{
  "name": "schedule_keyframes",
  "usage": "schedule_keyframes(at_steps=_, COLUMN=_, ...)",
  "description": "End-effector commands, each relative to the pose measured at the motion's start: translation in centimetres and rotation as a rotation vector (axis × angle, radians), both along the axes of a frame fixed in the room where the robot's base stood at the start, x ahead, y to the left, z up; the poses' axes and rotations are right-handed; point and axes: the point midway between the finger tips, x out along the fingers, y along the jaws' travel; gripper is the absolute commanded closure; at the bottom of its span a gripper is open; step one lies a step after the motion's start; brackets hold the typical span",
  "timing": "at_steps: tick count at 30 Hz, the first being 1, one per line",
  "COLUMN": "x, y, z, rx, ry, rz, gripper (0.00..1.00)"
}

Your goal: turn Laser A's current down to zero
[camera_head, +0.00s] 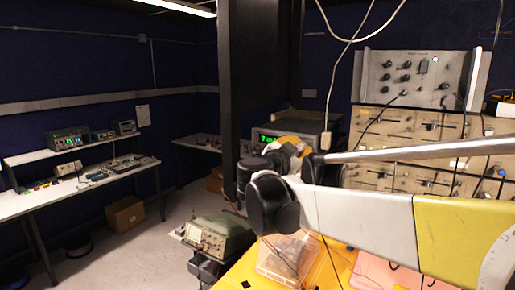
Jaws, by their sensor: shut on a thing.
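A grey box unit (262,136) with a green lit display stands on the bench behind my arm, in the head view. Its digits are only partly readable, and no Laser A label can be read. My gripper (288,148) is at the front of this unit, just right of the display. It is shut, apparently on a knob of the panel. The fingertips and the knob are hidden behind my wrist and arm links, so I cannot see how far the knob is turned.
A tall rack of panels with knobs (415,78) stands at the right. A clear box (285,262) sits on the yellow bench top (335,262). A green oscilloscope (218,235) stands lower left of the arm.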

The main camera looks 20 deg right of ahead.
Motion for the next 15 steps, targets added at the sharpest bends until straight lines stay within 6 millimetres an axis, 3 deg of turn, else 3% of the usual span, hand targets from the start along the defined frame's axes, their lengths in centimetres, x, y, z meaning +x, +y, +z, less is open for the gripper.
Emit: schedule_keyframes(at_steps=15, x=0.01, y=0.01, z=-0.03, rx=-0.284, ry=0.364, rz=0.000, gripper=1.00)
